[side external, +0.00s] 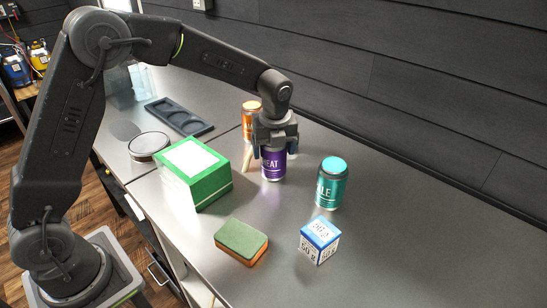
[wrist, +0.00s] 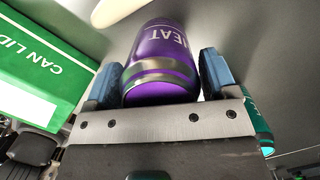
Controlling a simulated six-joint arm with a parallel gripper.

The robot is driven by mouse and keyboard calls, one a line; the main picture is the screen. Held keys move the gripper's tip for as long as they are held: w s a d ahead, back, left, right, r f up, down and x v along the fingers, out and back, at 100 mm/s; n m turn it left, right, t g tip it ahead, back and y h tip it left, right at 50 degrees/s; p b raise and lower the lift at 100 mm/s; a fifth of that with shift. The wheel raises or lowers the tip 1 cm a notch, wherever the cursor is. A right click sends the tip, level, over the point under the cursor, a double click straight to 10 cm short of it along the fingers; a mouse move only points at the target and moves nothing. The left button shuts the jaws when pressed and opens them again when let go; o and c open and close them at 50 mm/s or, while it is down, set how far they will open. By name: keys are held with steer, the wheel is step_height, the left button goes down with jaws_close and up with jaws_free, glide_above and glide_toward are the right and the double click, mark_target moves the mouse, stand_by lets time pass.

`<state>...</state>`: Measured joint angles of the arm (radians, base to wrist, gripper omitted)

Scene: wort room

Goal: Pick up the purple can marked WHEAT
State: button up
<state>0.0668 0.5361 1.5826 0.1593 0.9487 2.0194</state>
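The purple can marked WHEAT (side external: 272,168) stands upright on the grey worktop, with only the end of its label readable in the side view. My gripper (side external: 274,152) points down over it, with one finger on each side. In the wrist view the purple can (wrist: 162,58) lies between the two blue finger pads of my gripper (wrist: 160,78). The pads are very close to its sides; I cannot tell whether they touch it. Its upper end is partly hidden by my gripper in the side view.
A teal can (side external: 331,186) stands right of the purple can, an orange can (side external: 251,112) behind it. A green box (side external: 212,188) is close on the left. A sponge (side external: 241,243) and a blue-white cube (side external: 319,240) lie in front. A dark tray (side external: 178,117) is farther back.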

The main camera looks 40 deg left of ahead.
steer(key=c, duration=0.7)
steer(key=shift+r, duration=0.1)
steer(key=shift+c, duration=0.5)
steer(key=shift+r, duration=0.1)
